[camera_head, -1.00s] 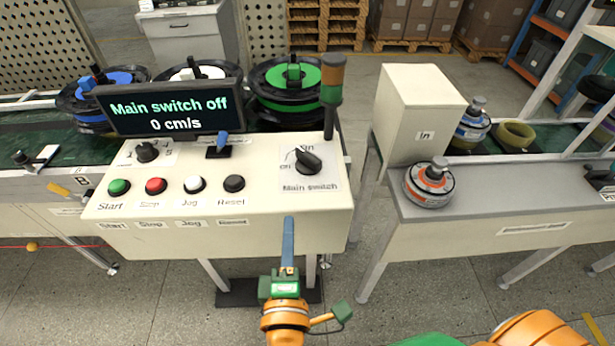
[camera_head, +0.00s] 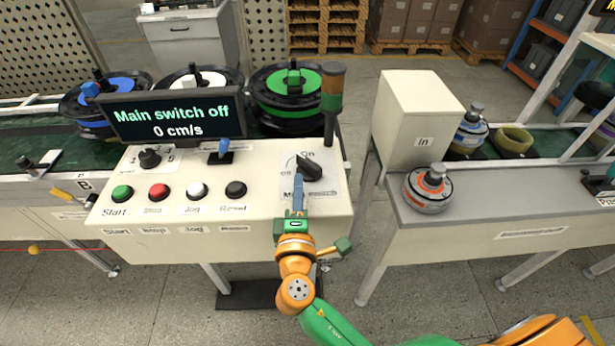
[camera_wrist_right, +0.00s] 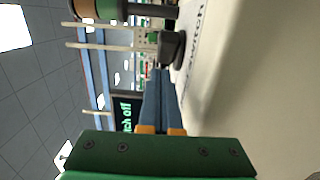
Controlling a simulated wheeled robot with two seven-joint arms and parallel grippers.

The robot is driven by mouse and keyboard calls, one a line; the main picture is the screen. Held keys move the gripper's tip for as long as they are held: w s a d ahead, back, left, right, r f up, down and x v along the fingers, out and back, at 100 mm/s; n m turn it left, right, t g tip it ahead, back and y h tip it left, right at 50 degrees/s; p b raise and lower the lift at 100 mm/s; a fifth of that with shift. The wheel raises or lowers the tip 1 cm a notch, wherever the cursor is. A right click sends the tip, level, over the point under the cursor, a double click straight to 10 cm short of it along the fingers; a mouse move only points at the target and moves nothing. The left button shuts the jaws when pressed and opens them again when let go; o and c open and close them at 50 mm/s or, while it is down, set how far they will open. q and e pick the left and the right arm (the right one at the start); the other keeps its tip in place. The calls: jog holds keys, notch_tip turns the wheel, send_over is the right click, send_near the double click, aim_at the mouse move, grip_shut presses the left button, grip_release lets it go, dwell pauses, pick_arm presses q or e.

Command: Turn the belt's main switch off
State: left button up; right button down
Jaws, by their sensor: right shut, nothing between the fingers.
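The main switch (camera_head: 309,167) is a black rotary knob on a white label at the right of the cream control panel (camera_head: 262,215). Its grip lies slantwise, from upper left to lower right. The display (camera_head: 172,112) reads "Main switch off" and "0 cm/s". My right gripper (camera_head: 299,187) is shut and empty, its blue fingers just below the knob and partly covering the label. In the right wrist view the fingertips (camera_wrist_right: 160,76) point towards the dark knob (camera_wrist_right: 172,47); whether they touch it I cannot tell. My left gripper is out of view.
Green (camera_head: 122,193), red (camera_head: 158,192), white (camera_head: 197,190) and black (camera_head: 236,189) buttons line the panel's left. A signal lamp (camera_head: 332,95) stands behind the switch. A cream box (camera_head: 415,115) and a grey bench (camera_head: 500,198) are to the right.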

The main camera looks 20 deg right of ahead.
aim_at(319, 173)
jog(key=shift+w+d, duration=0.25)
jog(key=shift+d, duration=0.4)
jog(key=shift+w+d, duration=0.25)
jog(key=shift+d, duration=0.35)
jog(key=shift+s+d+n+t+y+p, duration=0.15)
jog(key=shift+d+n+t+y+p, duration=0.15)
jog(key=shift+n+y+p, duration=0.55)
jog(key=shift+d+r+n+y, duration=0.15)
jog(key=shift+n+y, duration=0.1)
jog(key=shift+y, duration=0.35)
jog(key=shift+d+f+n+y, duration=0.1)
jog(key=shift+n+y, duration=0.1)
jog(key=shift+y, duration=0.35)
jog(key=shift+d, duration=0.35)
jog(key=shift+d+b, duration=0.3)
jog(key=shift+d, duration=0.15)
